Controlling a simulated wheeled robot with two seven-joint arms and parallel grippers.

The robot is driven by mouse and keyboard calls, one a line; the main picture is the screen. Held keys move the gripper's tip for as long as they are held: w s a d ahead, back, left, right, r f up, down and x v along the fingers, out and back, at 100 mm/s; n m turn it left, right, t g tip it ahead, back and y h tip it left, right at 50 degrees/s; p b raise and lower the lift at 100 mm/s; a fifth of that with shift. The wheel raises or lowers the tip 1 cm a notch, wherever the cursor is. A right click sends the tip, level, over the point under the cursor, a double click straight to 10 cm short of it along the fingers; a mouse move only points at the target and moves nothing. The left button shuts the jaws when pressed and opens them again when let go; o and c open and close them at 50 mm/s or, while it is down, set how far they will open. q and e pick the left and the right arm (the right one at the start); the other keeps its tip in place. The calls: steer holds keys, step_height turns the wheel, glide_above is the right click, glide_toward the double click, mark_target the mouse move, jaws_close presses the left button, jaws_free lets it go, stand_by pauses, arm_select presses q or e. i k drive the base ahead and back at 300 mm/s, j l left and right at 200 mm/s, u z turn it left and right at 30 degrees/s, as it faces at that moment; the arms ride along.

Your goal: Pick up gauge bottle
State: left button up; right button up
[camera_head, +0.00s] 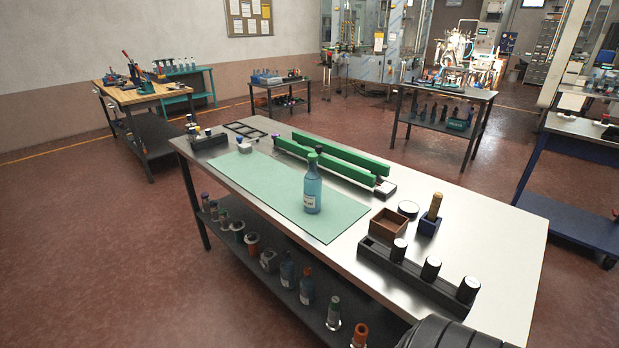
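A blue bottle with a green cap and a pale label (312,190) stands upright on the light green mat (270,195) on the near steel table. It is the only bottle standing on the mat, and I take it as the gauge bottle. The green rails (335,157) run just behind it. Neither of my grippers shows in the head view, so I cannot see whether they are open or shut.
The steel table (490,235) also holds a black block with black white-topped cylinders (420,275), a brown wooden box (389,223) and a blue holder with a wooden handle (430,222). Several bottles stand on the lower shelf (275,305). The mat around the bottle is clear.

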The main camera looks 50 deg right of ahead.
mark_target(312, 179)
steer(key=i+z, duration=0.15)
steer(key=i, duration=0.4)
steer(key=i+j+z, duration=0.1)
steer(key=i, duration=0.4)
steer(key=i+j+z, duration=0.15)
steer(key=i+j, duration=0.15)
steer(key=i, duration=0.25)
steer(key=i+j+z, duration=0.1)
steer(key=i, duration=0.4)
steer(key=j, duration=0.1)
